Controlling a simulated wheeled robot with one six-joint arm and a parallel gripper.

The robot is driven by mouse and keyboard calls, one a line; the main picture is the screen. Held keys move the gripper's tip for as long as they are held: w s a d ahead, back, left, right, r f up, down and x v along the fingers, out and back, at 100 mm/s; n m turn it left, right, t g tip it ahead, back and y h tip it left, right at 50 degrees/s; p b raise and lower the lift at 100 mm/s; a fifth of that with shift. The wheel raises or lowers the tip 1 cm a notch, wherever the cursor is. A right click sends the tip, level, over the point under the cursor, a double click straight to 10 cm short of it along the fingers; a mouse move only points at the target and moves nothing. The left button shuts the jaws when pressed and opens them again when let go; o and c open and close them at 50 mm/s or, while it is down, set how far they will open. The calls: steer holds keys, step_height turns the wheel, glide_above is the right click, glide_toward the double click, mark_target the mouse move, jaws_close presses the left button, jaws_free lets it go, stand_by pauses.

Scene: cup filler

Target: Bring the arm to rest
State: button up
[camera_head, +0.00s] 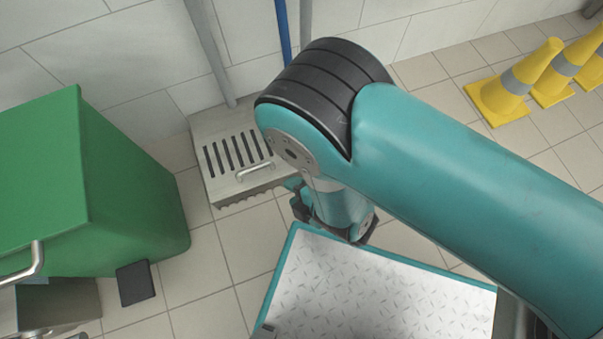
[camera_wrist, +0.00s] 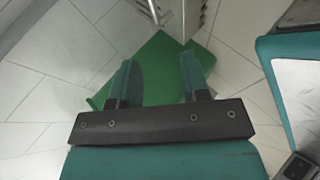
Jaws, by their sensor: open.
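My teal arm with a black joint cover crosses the head view from the lower right to the middle. Its lower end hangs near the far edge of my tray-like base top, partly hidden behind my own links. In the wrist view, my gripper (camera_wrist: 160,82) is open, its two teal fingers apart with nothing between them. Beyond the fingers lies the green bin (camera_wrist: 160,62), well away from them. In the head view the green bin (camera_head: 110,190) stands on the left. The fingertips cannot be made out in the head view.
A grey metal slotted box (camera_head: 225,190) with a handle stands by the wall, behind my arm's lower end. Several yellow cones (camera_head: 515,85) with grey bands stand at the upper right. A blue pole (camera_head: 283,30) leans by the wall. Tiled floor (camera_head: 220,290) is clear between bin and base.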

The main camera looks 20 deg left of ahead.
steer(key=shift+s+d+r, duration=0.2)
steer(key=shift+d+r, duration=0.15)
steer(key=shift+d, duration=0.05)
stand_by(0.4)
steer(key=w+r+m+t+h+p, duration=0.1)
steer(key=w+r+m+h+p, duration=0.15)
steer(key=w+r+m, duration=0.8)
steer(key=w+d+r+m+g+h, duration=0.1)
steer(key=w+d+r+m, duration=0.15)
steer(key=r, duration=0.65)
steer(key=w+d+r+m+h, duration=0.15)
steer(key=d+r, duration=0.25)
steer(key=r, duration=0.5)
steer(key=s+d+r+m+g+p, duration=0.1)
steer(key=s+d+r+m+g, duration=0.15)
steer(key=s+d+r, duration=0.5)
steer(key=s+d+r+m+g+p, duration=0.15)
steer(key=s+d+r+m, duration=0.25)
steer(key=d+r, duration=0.65)
step_height(320, 180, up, 39)
steer(key=a+p, duration=0.1)
steer(key=p, duration=3.7)
steer(key=shift+w+a+h, duration=0.15)
steer(key=shift+a+h, duration=0.05)
steer(key=shift+h, duration=0.2)
